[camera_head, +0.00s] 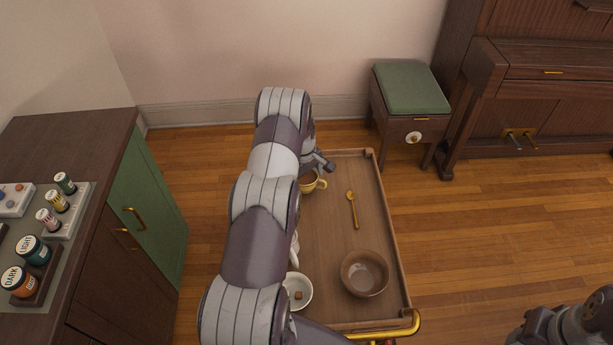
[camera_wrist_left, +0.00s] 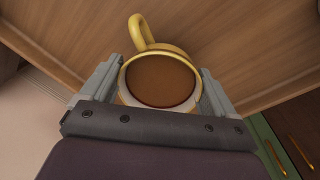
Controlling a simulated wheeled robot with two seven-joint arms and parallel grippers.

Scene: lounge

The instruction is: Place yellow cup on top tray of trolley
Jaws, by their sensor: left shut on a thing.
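The yellow cup (camera_head: 309,183) is at the far left part of the trolley's top tray (camera_head: 329,235), partly hidden by my left arm. In the left wrist view the cup (camera_wrist_left: 160,82) is upright with brown inside, its handle pointing away from the gripper. My left gripper (camera_wrist_left: 160,85) has a finger on each side of the cup and is shut on it. In the head view the left gripper (camera_head: 318,166) shows only in part beside the cup. I cannot tell whether the cup touches the tray. My right arm shows at the lower right, its fingers out of view.
On the tray are a gold spoon (camera_head: 352,209), a brown bowl (camera_head: 365,273) and a white dish (camera_head: 298,291) holding a small brown piece. A gold handle (camera_head: 400,328) is at the near edge. A cabinet (camera_head: 72,140) with jars stands left; a green stool (camera_head: 411,88) stands behind.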

